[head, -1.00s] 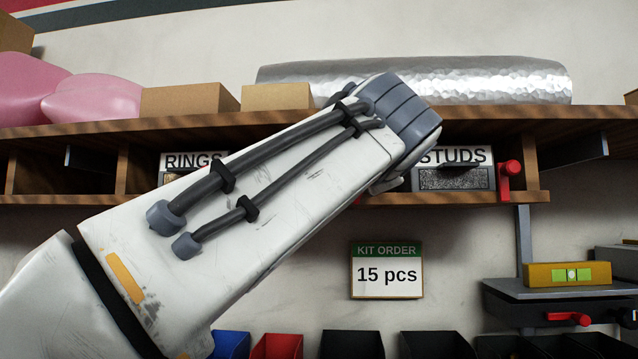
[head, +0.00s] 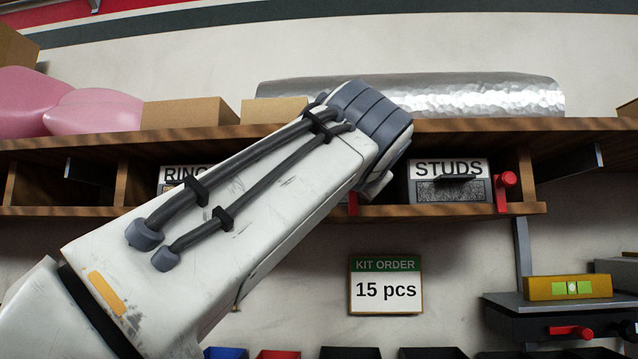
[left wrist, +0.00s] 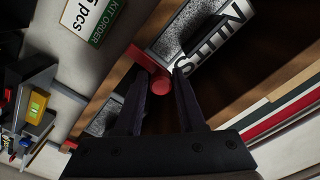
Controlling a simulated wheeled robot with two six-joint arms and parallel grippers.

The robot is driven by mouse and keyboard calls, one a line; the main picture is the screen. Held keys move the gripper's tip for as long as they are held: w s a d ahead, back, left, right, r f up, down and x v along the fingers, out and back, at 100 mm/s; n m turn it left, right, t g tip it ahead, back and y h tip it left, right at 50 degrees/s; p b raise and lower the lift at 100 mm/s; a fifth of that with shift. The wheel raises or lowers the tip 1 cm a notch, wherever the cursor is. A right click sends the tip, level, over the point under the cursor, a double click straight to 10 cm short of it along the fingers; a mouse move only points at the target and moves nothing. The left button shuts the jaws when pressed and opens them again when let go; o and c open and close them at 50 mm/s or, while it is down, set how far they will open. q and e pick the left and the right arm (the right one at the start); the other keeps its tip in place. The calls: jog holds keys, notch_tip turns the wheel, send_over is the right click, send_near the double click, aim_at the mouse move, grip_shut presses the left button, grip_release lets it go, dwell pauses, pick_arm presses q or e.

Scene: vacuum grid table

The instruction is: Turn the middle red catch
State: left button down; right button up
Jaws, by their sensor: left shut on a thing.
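The middle red catch (left wrist: 160,87) sits between my left gripper's (left wrist: 158,76) fingertips in the left wrist view. The fingers are shut on its round knob. Its red arm (left wrist: 142,59) points toward the shelf's lower edge. In the head view only a small red piece of this catch (head: 352,203) shows under my left arm; my arm hides the rest and the gripper. A labelled drawer front (left wrist: 185,38) lies beside the catch. My right gripper is in neither view.
The right red catch (head: 506,180) stands beside the STUDS drawer (head: 448,183). A foil roll (head: 480,98) and boxes (head: 190,112) lie on the wooden shelf (head: 590,126). The KIT ORDER sign (head: 386,285) hangs below. A spirit level (head: 545,288) sits lower right.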

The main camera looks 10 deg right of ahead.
pick_arm(q)
jog(key=shift+w+a+f, duration=0.1)
jog(key=shift+a, duration=0.1)
jog(key=c, duration=0.7)
grip_release()
jog(key=shift+c, duration=0.2)
jog(key=shift+o, duration=0.4)
jog(key=shift+a, duration=0.15)
jog(key=shift+s, duration=0.2)
jog(key=b+v, duration=0.4)
jog(key=v, duration=0.6)
